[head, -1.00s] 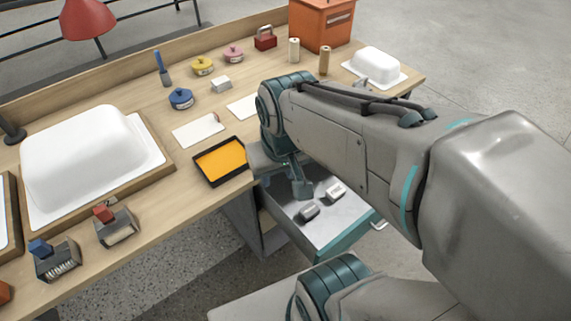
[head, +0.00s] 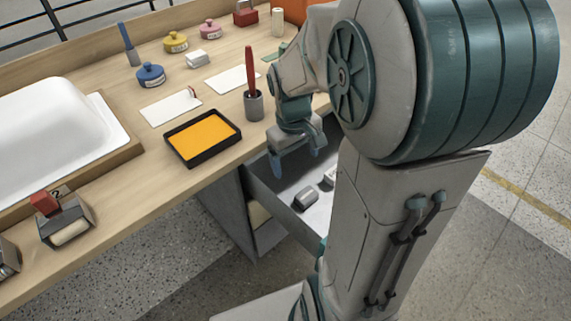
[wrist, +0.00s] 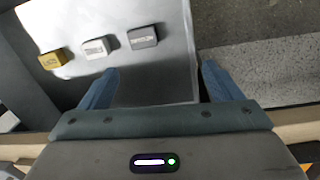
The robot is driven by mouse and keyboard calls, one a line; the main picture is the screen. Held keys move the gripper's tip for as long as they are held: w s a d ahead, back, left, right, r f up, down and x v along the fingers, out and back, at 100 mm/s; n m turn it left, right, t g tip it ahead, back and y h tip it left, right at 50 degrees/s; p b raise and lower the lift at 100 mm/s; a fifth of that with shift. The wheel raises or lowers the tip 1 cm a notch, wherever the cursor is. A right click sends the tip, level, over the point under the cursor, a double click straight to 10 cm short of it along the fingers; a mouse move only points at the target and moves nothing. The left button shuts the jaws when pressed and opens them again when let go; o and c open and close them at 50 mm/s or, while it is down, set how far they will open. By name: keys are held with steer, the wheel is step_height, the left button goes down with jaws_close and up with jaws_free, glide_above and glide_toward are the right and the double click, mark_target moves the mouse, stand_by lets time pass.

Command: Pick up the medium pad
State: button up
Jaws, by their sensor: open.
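Three small block-shaped pads lie in an open drawer (head: 290,215) under the bench. In the wrist view they are a gold pad (wrist: 54,59), a pale grey pad (wrist: 96,48) and a darker grey pad (wrist: 142,38), in a slanted row. Their labels are too small to read, so I cannot tell which is the medium one. In the head view a grey pad (head: 305,197) and part of a lighter pad (head: 331,176) show; my arm hides the rest. My gripper (head: 295,161) is open and empty, above the drawer's bench side. Its fingers (wrist: 160,68) are apart from the pads.
The bench edge and drawer walls are close to my gripper. A red-handled tool in a grey cup (head: 254,105) stands near the edge beside my gripper. A black tray with orange inside (head: 203,138), white cards (head: 170,108) and a roller tool (head: 66,222) are on the bench.

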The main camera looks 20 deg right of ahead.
steer(key=n+g+b, duration=0.2)
steer(key=b, duration=0.6)
glide_above(307, 195)
steer(key=f, duration=1.6)
steer(key=shift+w+a+f, duration=0.2)
steer(key=shift+a+f, duration=0.15)
steer(key=f, duration=0.2)
steer(key=f+b, duration=0.2)
steer(key=f, duration=0.1)
steer(key=shift+s+d+f, duration=0.15)
steer(key=shift+d+f, duration=0.15)
steer(key=shift+d, duration=0.05)
steer(key=c, duration=1.1)
